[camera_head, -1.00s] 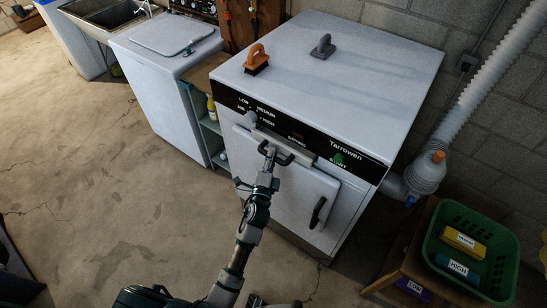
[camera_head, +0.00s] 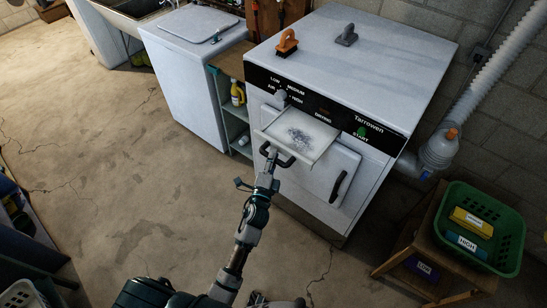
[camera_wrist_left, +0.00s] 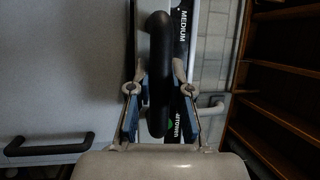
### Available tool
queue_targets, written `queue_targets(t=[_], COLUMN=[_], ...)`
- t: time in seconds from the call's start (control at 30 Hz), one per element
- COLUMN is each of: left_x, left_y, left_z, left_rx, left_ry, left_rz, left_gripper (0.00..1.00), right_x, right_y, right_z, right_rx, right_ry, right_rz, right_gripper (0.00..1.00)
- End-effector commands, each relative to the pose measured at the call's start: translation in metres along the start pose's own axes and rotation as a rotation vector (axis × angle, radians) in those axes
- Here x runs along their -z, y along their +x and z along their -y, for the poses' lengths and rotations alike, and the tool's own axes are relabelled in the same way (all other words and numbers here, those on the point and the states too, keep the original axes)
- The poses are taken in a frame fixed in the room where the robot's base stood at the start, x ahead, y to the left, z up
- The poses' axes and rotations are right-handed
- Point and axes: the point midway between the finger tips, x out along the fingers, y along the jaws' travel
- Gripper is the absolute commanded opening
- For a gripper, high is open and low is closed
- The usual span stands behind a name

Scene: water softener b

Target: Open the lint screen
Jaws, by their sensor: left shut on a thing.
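The lint screen (camera_head: 301,137) is a light, flat tray with grey lint on it, sticking out of the front of the white Tarrowen dryer (camera_head: 350,60) below its black control panel. My left gripper (camera_head: 271,161) is at the screen's front and shut on its black handle (camera_head: 285,162). In the left wrist view the dark handle (camera_wrist_left: 159,50) runs between the two blue-padded fingers of the left gripper (camera_wrist_left: 157,95). The fingers hide part of the handle. The right gripper is not in view.
The dryer door has a black handle (camera_head: 338,186) to the right of the screen. An orange brush (camera_head: 287,42) and a grey one (camera_head: 346,35) sit on top. A green basket (camera_head: 457,246) stands on a wooden stand at the right. The floor (camera_head: 130,210) at the left is open.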

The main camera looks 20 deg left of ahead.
Motion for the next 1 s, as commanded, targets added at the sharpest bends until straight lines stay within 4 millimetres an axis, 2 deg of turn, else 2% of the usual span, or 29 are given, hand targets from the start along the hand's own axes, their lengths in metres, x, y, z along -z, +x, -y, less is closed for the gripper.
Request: queue_targets(t=[0.07, 0.1, 0.2, 0.57, 0.67, 1.0], left_x=[0.001, 0.001, 0.002, 0.002, 0.002, 0.0], left_y=[-0.001, -0.001, -0.001, -0.005, -0.017, -0.091], left_z=[-0.005, -0.006, -0.005, -0.003, -0.003, -0.005], left_rx=[-0.011, -0.011, -0.01, -0.004, -0.006, -0.011], left_ry=[0.0, 0.0, 0.0, -0.001, -0.002, -0.002], left_rz=[-0.002, -0.002, -0.003, -0.003, -0.003, 0.0], left_gripper=[0.0, 0.21, 0.45, 0.45, 0.45, 0.45], right_x=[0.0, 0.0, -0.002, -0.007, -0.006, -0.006], right_y=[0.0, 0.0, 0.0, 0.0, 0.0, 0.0], right_z=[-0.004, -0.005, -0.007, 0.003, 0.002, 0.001], right_rx=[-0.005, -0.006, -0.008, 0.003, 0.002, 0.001], right_ry=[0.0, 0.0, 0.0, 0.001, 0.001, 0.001], right_rz=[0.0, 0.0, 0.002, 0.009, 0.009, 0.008], right_gripper=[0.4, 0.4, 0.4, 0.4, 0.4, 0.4])
